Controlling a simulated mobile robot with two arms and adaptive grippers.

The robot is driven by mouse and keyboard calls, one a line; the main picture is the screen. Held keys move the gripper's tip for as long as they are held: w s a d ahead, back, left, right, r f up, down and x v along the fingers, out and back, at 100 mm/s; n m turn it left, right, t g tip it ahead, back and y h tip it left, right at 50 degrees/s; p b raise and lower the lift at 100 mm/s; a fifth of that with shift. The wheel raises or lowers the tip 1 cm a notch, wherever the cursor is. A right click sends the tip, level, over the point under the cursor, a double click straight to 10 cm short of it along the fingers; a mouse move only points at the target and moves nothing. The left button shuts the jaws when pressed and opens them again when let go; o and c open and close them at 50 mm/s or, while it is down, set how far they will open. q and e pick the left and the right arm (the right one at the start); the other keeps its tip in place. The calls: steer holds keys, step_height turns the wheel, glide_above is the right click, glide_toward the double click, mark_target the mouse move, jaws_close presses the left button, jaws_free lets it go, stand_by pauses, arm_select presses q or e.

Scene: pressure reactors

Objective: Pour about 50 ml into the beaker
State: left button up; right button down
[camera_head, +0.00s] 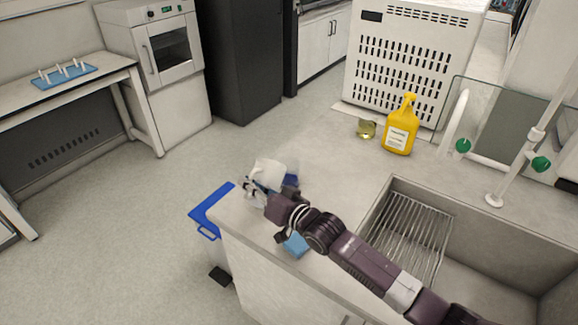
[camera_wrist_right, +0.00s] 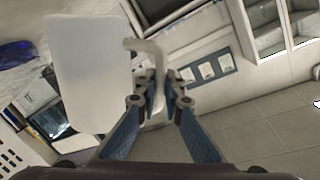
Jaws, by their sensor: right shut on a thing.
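My right gripper (camera_head: 258,190) is above the near left corner of the counter. It is shut on the handle of a white jug (camera_head: 270,172). In the right wrist view, the fingertips (camera_wrist_right: 160,95) close on the hooked handle, and the jug's pale body (camera_wrist_right: 90,75) is to the left of them. The jug's contents cannot be seen. A small clear glass vessel (camera_head: 367,129) with a yellowish tint, perhaps the beaker, stands on the counter beside a yellow bottle (camera_head: 401,130). My left gripper is not in view.
A sink with a wire rack (camera_head: 412,235) is set into the counter on the right. A blue item (camera_head: 291,181) is by the jug, and a light blue sponge-like block (camera_head: 295,245) lies near the counter edge. A blue-lidded bin (camera_head: 210,208) stands beside the counter.

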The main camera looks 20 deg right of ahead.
steer(key=shift+s+a+f+n+b, duration=0.3)
steer(key=shift+a+f+n+b, duration=0.1)
steer(key=shift+f+n, duration=0.1)
steer(key=shift+s+a+f+n+t, duration=0.15)
steer(key=shift+a+n+t, duration=0.1)
steer(key=shift+n+t, duration=0.05)
steer(key=shift+f, duration=0.1)
stand_by(1.4)
steer(key=shift+s+a+f+n+b, duration=0.25)
steer(key=shift+a+f+n+b, duration=0.05)
steer(key=shift+f+b, duration=0.2)
steer(key=s+a+f+n+b, duration=0.1)
steer(key=n, duration=0.1)
steer(key=a+n+b, duration=0.1)
steer(key=n, duration=0.1)
steer(key=shift+s+a+f+t, duration=0.1)
steer(key=shift+s+f+t, duration=0.25)
steer(key=shift+f+t, duration=0.05)
stand_by(1.0)
